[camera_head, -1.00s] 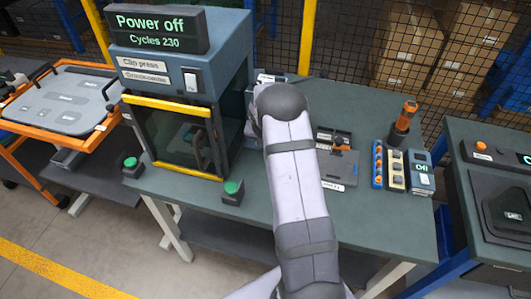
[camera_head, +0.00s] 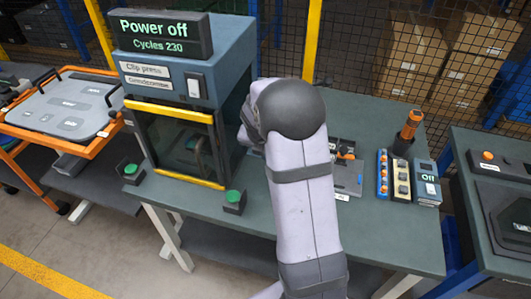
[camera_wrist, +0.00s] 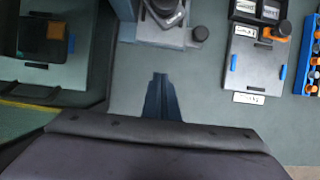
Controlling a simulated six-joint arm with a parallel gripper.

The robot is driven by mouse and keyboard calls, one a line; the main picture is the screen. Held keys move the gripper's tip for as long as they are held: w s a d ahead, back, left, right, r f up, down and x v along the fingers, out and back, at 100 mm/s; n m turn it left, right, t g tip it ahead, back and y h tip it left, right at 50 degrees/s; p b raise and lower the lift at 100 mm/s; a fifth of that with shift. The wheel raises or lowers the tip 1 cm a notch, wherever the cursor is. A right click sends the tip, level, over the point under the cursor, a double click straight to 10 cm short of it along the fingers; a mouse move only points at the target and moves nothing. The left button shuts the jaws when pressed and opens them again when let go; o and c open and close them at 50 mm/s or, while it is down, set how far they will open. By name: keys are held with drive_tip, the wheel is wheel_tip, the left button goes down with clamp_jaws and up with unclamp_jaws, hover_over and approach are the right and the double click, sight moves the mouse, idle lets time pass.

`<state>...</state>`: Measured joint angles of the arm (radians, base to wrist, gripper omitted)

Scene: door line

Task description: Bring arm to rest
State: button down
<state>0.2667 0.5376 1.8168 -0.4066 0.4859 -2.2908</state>
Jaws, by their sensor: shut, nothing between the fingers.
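My arm rises from the bottom of the head view and bends over the table beside the clip press (camera_head: 180,110). My gripper is hidden behind the arm in the head view. In the wrist view my gripper (camera_wrist: 160,78) shows as dark blue fingers, shut and empty, above the bare green table (camera_wrist: 215,125). The press display reads "Power off" and "Cycles 230".
Green buttons (camera_head: 235,197) (camera_head: 130,170) stand before the press. A blue parts strip (camera_head: 383,173), an orange-handled tool (camera_head: 408,130) and a box reading "Off" (camera_head: 426,182) stand at right. An orange-framed cart (camera_head: 60,105) is at left. A mesh fence (camera_head: 350,50) runs behind.

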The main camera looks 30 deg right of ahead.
drive_tip(key=shift+v, duration=1.2)
drive_tip(key=s+a+f+m+g, duration=0.1)
drive_tip(key=s+m, duration=0.3)
drive_tip(key=m, duration=0.4)
drive_tip(key=s+a+f+m+g+y, duration=0.1)
drive_tip(key=s+a+f+m, duration=0.2)
drive_tip(key=s+m, duration=0.2)
drive_tip(key=s+a+f+m+g+y, duration=0.1)
drive_tip(key=s+m, duration=0.4)
drive_tip(key=m, duration=0.7)
drive_tip(key=shift+s+a+f+g, duration=0.2)
drive_tip(key=shift+a+f+g, duration=0.25)
drive_tip(key=shift+a+g, duration=0.15)
drive_tip(key=s+a+r+m+y, duration=0.15)
drive_tip(key=s+a+m, duration=0.25)
drive_tip(key=s+a, duration=0.55)
drive_tip(key=shift+s+a+r+n+t, duration=0.1)
drive_tip(key=shift+a+r+n+t, duration=0.2)
drive_tip(key=shift+r, duration=0.45)
drive_tip(key=shift+s+a+r+n+t, duration=0.15)
drive_tip(key=shift+r+n, duration=0.2)
drive_tip(key=shift+r, duration=0.45)
drive_tip(key=shift+s+a+r+n+t, duration=0.1)
drive_tip(key=shift+a+r+n, duration=0.2)
drive_tip(key=shift+r, duration=0.45)
